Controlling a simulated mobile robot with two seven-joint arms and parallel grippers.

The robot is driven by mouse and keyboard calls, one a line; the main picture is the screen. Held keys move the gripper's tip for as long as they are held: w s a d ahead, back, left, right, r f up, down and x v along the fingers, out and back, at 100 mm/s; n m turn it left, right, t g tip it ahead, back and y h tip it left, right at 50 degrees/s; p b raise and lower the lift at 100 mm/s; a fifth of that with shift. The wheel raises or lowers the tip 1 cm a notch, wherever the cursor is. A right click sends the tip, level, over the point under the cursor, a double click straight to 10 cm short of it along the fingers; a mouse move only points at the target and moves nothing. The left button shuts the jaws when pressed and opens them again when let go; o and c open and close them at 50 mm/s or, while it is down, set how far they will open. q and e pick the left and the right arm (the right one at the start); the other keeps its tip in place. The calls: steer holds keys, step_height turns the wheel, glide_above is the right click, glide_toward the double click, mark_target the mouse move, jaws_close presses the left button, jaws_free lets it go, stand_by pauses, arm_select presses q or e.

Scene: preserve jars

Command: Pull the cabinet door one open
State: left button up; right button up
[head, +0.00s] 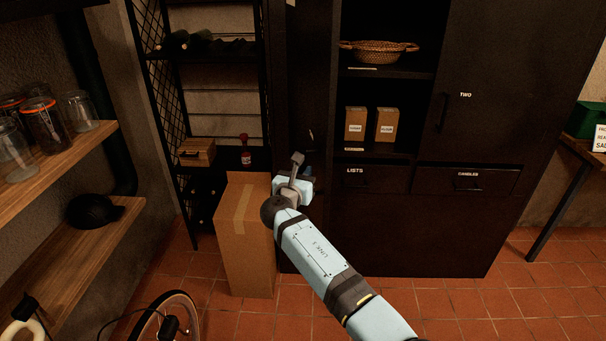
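The dark cabinet (420,225) stands in the middle. Its right door, labelled TWO (480,130), is shut and has a dark vertical handle. No label ONE is readable. A dark upright panel (308,65) is left of the open shelves; it may be door one, but I cannot tell how far it stands open. My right gripper (297,160) is in front of the panel's lower part, at the end of my pale blue arm. Its fingers are small and seen from behind, so their opening and any contact are unclear. My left gripper is not in view.
A tall cardboard box (245,240) stands on the tiles just left of my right arm. The cabinet's shelves hold a wicker basket (378,52) and two small boxes (370,125). Jars (45,122) stand on a wooden shelf at left. Floor at lower right is clear.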

steer(key=o, duration=0.4)
steer(key=shift+r, duration=0.1)
step_height(320, 180, up, 20)
steer(key=shift+f, duration=0.1)
